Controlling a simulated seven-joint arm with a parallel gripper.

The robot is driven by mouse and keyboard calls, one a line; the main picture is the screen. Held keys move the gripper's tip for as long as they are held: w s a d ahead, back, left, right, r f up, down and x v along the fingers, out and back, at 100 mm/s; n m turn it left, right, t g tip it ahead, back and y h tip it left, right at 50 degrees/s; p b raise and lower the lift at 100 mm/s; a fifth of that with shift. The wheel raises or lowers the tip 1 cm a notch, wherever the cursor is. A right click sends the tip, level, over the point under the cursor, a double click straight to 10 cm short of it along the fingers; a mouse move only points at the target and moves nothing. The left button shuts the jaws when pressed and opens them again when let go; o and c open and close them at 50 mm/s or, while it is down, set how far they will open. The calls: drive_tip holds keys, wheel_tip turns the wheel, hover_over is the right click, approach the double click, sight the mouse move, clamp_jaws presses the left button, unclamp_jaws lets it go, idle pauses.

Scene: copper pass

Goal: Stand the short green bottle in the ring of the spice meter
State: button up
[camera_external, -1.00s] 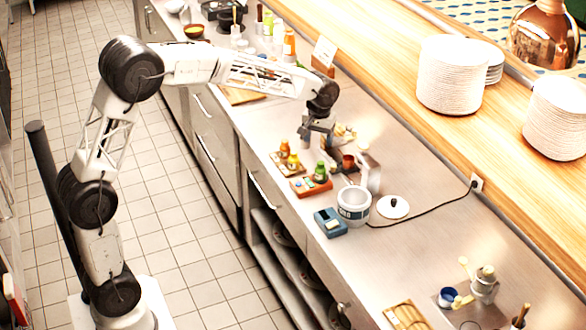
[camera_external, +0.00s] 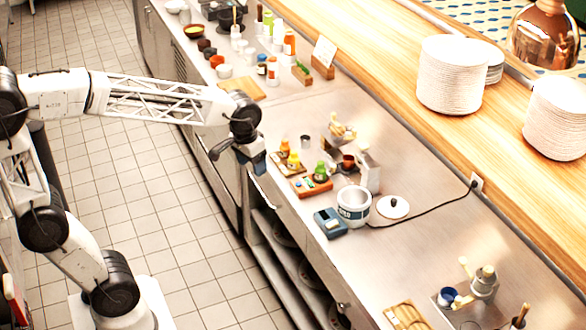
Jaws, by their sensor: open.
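The short green bottle (camera_external: 320,171) stands upright on a low orange-red base (camera_external: 318,187) on the steel counter. Which object is the spice meter is not clear at this size; the orange-red base may be it. I cannot make out a ring, or whether the bottle stands inside one. My gripper (camera_external: 262,172) is open, with nothing visible in it. It hangs by the counter's front edge, left of the bottle and apart from it. Its fingertips are small and partly hidden by the wrist.
Two yellow-orange bottles (camera_external: 293,160) stand on a wooden board just left of the green bottle. A blue device (camera_external: 330,223), a white pot (camera_external: 354,206), a lid (camera_external: 393,207) and a copper-coloured cup (camera_external: 348,161) are nearby.

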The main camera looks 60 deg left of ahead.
drive_tip(key=s+d+f+m, duration=0.1)
drive_tip(key=s+d+f, duration=0.1)
drive_tip(key=s, duration=0.7)
drive_tip(key=s+d+f+m+t, duration=0.1)
drive_tip(key=s+d+f+m, duration=0.1)
drive_tip(key=s, duration=0.7)
drive_tip(key=shift+s+f+m, duration=0.2)
drive_tip(key=shift+s+m, duration=0.05)
drive_tip(key=shift+m, duration=0.05)
